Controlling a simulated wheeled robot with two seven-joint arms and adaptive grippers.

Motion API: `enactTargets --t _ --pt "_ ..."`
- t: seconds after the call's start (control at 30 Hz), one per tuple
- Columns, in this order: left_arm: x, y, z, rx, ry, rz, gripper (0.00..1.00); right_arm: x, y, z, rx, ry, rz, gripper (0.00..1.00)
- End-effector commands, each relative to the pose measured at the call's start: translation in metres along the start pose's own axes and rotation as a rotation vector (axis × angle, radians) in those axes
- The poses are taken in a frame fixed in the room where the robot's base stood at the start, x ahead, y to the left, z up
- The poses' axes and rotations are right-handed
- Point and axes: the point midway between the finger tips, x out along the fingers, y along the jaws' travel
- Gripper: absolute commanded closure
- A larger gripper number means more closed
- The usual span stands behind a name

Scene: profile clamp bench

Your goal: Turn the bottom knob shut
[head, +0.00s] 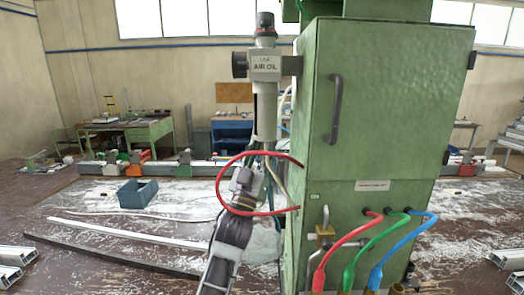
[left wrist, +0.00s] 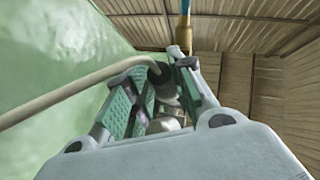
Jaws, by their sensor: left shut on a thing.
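The air unit (head: 264,66), labelled "AIR OIL", is mounted on the left side of the green cabinet (head: 390,110). Its long grey bowl (head: 264,115) hangs down towards my left gripper. My left gripper (head: 262,160) comes up from below and is at the lower end of this bowl. In the left wrist view my gripper's two green-padded fingers (left wrist: 163,95) are closed around a dark round part, the bottom knob (left wrist: 161,73). The knob is partly hidden by the fingers there and hardly shows in the head view. My right gripper is not in view.
A red hose (head: 219,190) loops around my left wrist. A pale hose (left wrist: 70,98) crosses beside the fingers in the left wrist view. Red, green and blue hoses (head: 345,240) hang on the cabinet's front. A blue bin (head: 138,193) and long profiles stand left on the bench.

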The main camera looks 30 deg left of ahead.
Motion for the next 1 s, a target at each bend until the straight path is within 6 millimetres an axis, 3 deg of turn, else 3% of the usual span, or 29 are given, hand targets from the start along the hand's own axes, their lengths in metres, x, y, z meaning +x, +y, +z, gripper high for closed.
enactTargets --t 0.93,0.97,1.0 --pt "0.0001 0.0017 0.0002 0.075 -0.002 -0.075 1.00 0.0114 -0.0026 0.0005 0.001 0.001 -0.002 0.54" --pt "0.0001 0.0017 0.0002 0.075 -0.002 -0.075 0.75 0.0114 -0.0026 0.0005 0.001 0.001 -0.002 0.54" --pt "0.0001 0.0017 0.0002 0.075 -0.002 -0.075 0.69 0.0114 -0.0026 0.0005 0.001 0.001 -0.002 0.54"
